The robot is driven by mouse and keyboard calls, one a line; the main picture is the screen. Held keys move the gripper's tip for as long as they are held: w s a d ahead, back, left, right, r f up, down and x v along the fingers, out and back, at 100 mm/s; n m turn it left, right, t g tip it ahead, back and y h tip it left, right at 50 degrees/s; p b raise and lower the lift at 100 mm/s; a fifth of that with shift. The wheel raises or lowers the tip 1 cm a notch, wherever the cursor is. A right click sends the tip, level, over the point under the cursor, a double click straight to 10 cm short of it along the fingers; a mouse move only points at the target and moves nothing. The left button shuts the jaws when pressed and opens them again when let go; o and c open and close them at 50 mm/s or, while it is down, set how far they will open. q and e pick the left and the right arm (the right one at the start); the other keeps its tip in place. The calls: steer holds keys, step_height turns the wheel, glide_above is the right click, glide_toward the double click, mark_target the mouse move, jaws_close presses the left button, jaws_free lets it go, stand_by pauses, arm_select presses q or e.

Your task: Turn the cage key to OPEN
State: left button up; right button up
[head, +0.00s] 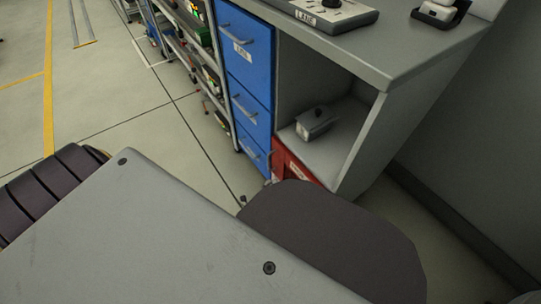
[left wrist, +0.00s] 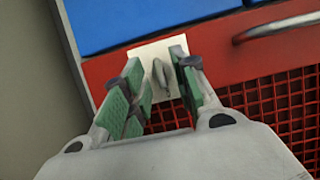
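In the left wrist view, the cage key (left wrist: 161,76) is a small grey knob standing out from a cream plate (left wrist: 148,54) on the red cage front (left wrist: 110,66). My left gripper (left wrist: 158,74) has green finger pads, one on either side of the key. The fingers are open, with a gap visible between each pad and the key. Any lettering on the plate is not readable. In the head view, the red cage (head: 297,168) shows only partly, low in the bench, and my own arm hides the key and most of the left gripper. My right gripper is not in view.
A grey handle (left wrist: 280,28) sits right of the key, above red mesh (left wrist: 275,98). Blue drawers (head: 248,45) stand beside an open shelf holding a grey box (head: 316,122). A device with a label (head: 335,12) lies on the bench top. Open floor (head: 110,85) is at left.

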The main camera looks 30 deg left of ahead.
arm_select(q)
steer(key=shift+w, duration=0.15)
steer(key=shift+c, duration=0.4)
jaws_close()
